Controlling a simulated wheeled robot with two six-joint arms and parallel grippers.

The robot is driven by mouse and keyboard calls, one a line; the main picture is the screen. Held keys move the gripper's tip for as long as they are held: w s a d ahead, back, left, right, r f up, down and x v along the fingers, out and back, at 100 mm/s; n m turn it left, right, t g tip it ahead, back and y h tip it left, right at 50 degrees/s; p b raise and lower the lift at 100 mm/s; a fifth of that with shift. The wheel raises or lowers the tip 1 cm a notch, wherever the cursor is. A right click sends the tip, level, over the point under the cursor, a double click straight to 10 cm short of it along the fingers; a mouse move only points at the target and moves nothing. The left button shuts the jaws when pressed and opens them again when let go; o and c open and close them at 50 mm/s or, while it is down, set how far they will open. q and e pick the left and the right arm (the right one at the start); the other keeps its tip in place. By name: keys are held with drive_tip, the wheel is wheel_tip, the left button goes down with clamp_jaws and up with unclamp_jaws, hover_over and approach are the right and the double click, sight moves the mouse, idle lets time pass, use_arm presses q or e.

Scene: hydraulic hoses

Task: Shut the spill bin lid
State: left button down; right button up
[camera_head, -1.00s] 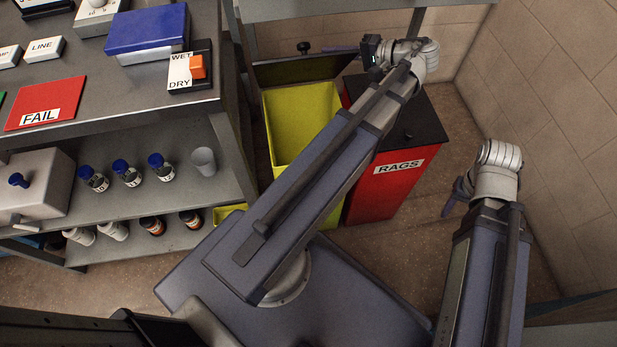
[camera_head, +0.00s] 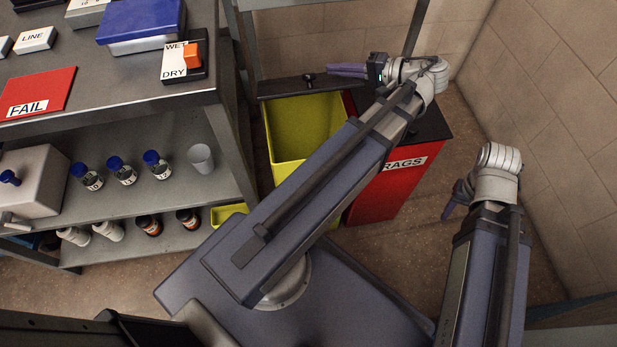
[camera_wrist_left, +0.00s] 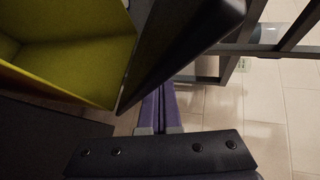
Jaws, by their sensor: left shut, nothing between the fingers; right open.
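The yellow spill bin (camera_head: 290,150) stands open beside the bench, its inside in view. Its dark lid (camera_head: 285,87) stands raised along the bin's back edge, with a black knob (camera_head: 308,80) at its top. My left gripper (camera_head: 332,70) is shut and empty, its purple fingers pointing left just behind the lid. In the left wrist view the lid (camera_wrist_left: 185,40) hangs in front of the fingers (camera_wrist_left: 158,105), with the yellow bin (camera_wrist_left: 60,45) beyond; whether they touch the lid I cannot tell. My right gripper (camera_head: 450,208) is open and empty at right, away from the bin.
A red rags bin (camera_head: 385,190) with a dark top stands right of the yellow bin, partly under my left arm. A metal bench (camera_head: 130,95) with bottles on its shelf stands at left. A brick wall (camera_head: 550,120) closes the right side.

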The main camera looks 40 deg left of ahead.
use_arm(q)
drive_tip(key=shift+s+d+f+b, duration=0.5)
drive_tip(key=shift+s+d+f, duration=0.1)
drive_tip(key=shift+d, duration=0.15)
drive_tip(key=shift+s+d+f+b, duration=0.45)
drive_tip(key=shift+s+d, duration=0.15)
drive_tip(key=shift+d, duration=0.15)
drive_tip(key=f+b, duration=0.4)
drive_tip(key=shift+s+d+f, duration=0.25)
drive_tip(key=shift+s+d, duration=0.05)
drive_tip(key=shift+d, duration=0.1)
drive_tip(key=r+p, duration=0.2)
drive_tip(key=w+r+p, duration=0.1)
drive_tip(key=r, duration=0.1)
drive_tip(key=d+r+p, duration=0.1)
drive_tip(key=r+p, duration=0.1)
drive_tip(key=shift+w+d+r+p, duration=0.1)
drive_tip(key=shift+w+p, duration=0.2)
drive_tip(key=shift+p, duration=0.05)
